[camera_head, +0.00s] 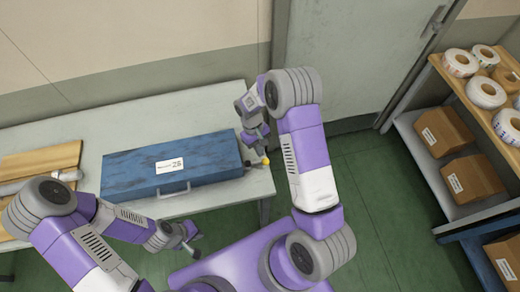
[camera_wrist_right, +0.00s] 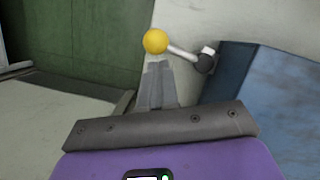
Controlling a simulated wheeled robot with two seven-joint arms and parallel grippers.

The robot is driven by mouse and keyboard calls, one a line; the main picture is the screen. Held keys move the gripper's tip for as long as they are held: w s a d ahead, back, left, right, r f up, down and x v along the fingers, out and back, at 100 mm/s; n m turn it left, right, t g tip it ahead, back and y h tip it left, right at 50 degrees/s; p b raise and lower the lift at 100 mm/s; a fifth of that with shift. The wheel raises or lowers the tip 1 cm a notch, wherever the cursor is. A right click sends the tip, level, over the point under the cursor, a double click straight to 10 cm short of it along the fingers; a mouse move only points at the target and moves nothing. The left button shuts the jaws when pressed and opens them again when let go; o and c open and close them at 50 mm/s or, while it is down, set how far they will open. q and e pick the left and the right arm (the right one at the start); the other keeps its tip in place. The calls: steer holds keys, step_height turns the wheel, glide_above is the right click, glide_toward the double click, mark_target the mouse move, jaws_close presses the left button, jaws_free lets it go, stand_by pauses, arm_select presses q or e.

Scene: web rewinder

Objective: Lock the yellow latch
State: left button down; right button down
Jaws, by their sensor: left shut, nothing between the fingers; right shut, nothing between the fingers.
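The yellow latch shows in the right wrist view as a yellow ball (camera_wrist_right: 155,41) on a short grey lever, which runs right to a dark pivot beside the blue case. In the head view the yellow ball (camera_head: 265,161) is small, at the right end of the blue case (camera_head: 130,174). My right gripper (camera_head: 258,152) is shut and empty, close beside the ball. In the wrist view its fingertips (camera_wrist_right: 158,64) appear just below the ball; I cannot tell whether they touch. My left gripper (camera_head: 192,243) is shut and empty in front of the table.
The case lies on a pale table (camera_head: 100,136), its handle facing front. Wooden boards (camera_head: 40,160) and a grey roll lie on the table's left. A shelf (camera_head: 412,130) with cartons and tape rolls stands at the right. Green floor is clear between table and shelf.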

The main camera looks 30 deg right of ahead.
mark_target(263, 163)
steer(key=shift+s, duration=0.15)
steer(key=shift+s+m, duration=0.25)
steer(key=shift+m, duration=0.35)
steer(key=shift+s+m+y, duration=0.5)
steer(key=shift+s+m, duration=0.1)
steer(key=shift+m, duration=0.5)
steer(key=s+m, duration=0.1)
steer(key=m, duration=0.1)
steer(key=s+m+y, duration=0.1)
steer(key=m, duration=0.1)
steer(key=shift+a+m, duration=0.3)
steer(key=shift+a, duration=0.05)
steer(key=m, duration=0.1)
steer(key=s+a+m+t+y, duration=0.1)
steer(key=m, duration=0.2)
steer(key=shift+s+a, duration=0.25)
steer(key=shift+s, duration=0.05)
steer(key=shift+s+a+m+t+y, duration=0.2)
steer(key=shift+a+m+t, duration=0.2)
steer(key=shift+m, duration=0.65)
steer(key=shift+s+a+m+t+y, duration=0.2)
steer(key=shift+a+m+t, duration=0.15)
steer(key=shift+m, duration=0.7)
steer(key=shift+a, duration=0.1)
